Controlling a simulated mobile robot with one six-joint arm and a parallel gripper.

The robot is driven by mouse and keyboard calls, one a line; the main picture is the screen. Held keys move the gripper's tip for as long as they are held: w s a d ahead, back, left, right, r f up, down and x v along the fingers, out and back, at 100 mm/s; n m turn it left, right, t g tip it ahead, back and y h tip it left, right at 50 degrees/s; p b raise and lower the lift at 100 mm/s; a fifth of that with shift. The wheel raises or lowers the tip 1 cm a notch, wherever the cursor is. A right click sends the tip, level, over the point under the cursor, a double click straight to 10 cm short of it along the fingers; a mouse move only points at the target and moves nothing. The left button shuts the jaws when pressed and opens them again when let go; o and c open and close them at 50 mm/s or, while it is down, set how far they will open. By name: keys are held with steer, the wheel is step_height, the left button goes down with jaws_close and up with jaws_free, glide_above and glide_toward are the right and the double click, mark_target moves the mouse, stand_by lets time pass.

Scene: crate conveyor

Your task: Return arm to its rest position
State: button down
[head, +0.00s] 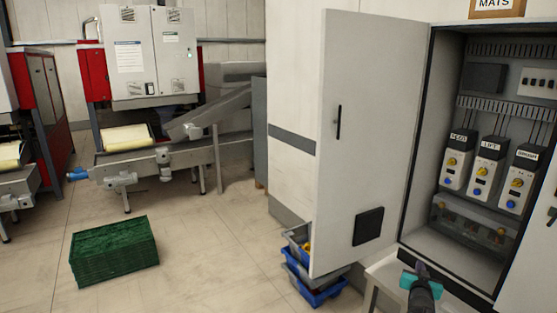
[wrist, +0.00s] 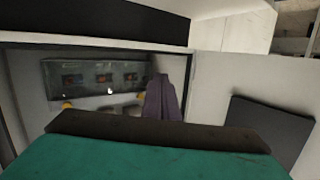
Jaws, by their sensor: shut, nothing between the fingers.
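My gripper (head: 421,280) shows at the bottom right of the head view as a teal and dark piece, in front of the lower edge of the open control cabinet (head: 408,212). It is shut and empty. In the wrist view its teal body and dark edge (wrist: 160,130) fill the bottom of the picture. Beyond it the wrist view shows the cabinet interior with a row of small fittings (wrist: 100,80). Most of my arm is out of view.
The open cabinet door (head: 362,140) stands left of my gripper. Inside are labelled drive units (head: 490,165). Blue bins (head: 318,290) sit below the door. A stack of green crates (head: 114,252) stands on open floor, with conveyor machines (head: 150,55) behind.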

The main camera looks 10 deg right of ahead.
steer(key=s+a+f+n+g+y, duration=0.2)
steer(key=s+a+f+g+y, duration=0.15)
steer(key=a+f, duration=1.15)
steer(key=s+a+f+n+g+y, duration=0.2)
steer(key=a+f+g+y, duration=0.2)
steer(key=a+f, duration=1.05)
steer(key=s+a+f+n+g+y, duration=0.2)
steer(key=s+a+f+g, duration=0.4)
steer(key=s+a, duration=0.8)
steer(key=s+a+f+n+g, duration=0.1)
steer(key=s+a+n+g, duration=0.1)
steer(key=s+a, duration=0.45)
steer(key=s+a+f+n+g, duration=0.15)
steer(key=s+a, duration=0.25)
steer(key=s, duration=0.5)
step_height(320, 180, down, 10)
steer(key=b, duration=0.9)
steer(key=shift+w+y+b, duration=0.3)
steer(key=shift+w+y, duration=0.05)
steer(key=shift+y, duration=0.1)
steer(key=shift+m, duration=0.25)
steer(key=shift+a, duration=0.15)
